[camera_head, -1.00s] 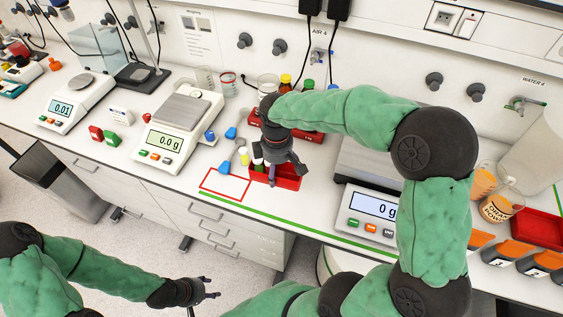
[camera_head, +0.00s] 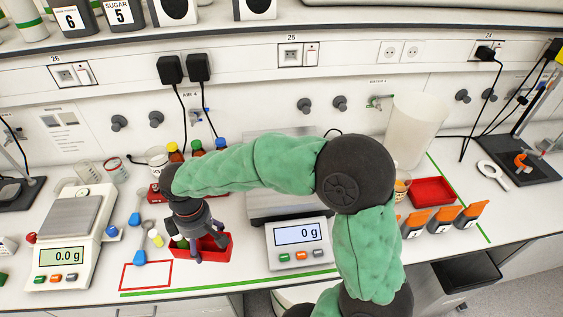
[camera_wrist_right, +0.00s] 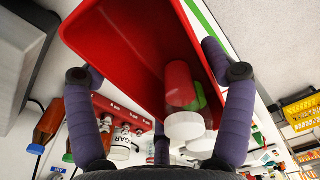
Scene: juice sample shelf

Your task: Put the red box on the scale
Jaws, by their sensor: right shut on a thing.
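The red box (camera_head: 217,254) is an open tray on the counter side, between a red outline and a scale. My right gripper (camera_head: 208,252) is over it from above and shut on it. In the right wrist view the box (camera_wrist_right: 125,45) lies between my dark fingers (camera_wrist_right: 160,100), with white-capped containers inside. I cannot tell whether it is clear of the counter. The nearest scale (camera_head: 297,236), reading 0 g, stands just right of the box; my right arm hides part of its plate (camera_head: 262,152). Another scale (camera_head: 65,250), reading 0.0 g, stands at the left. My left gripper is out of view.
A rack of bottles (camera_head: 155,193) stands behind. Orange-topped containers (camera_head: 443,217) and an empty red tray (camera_head: 432,191) are right of the near scale.

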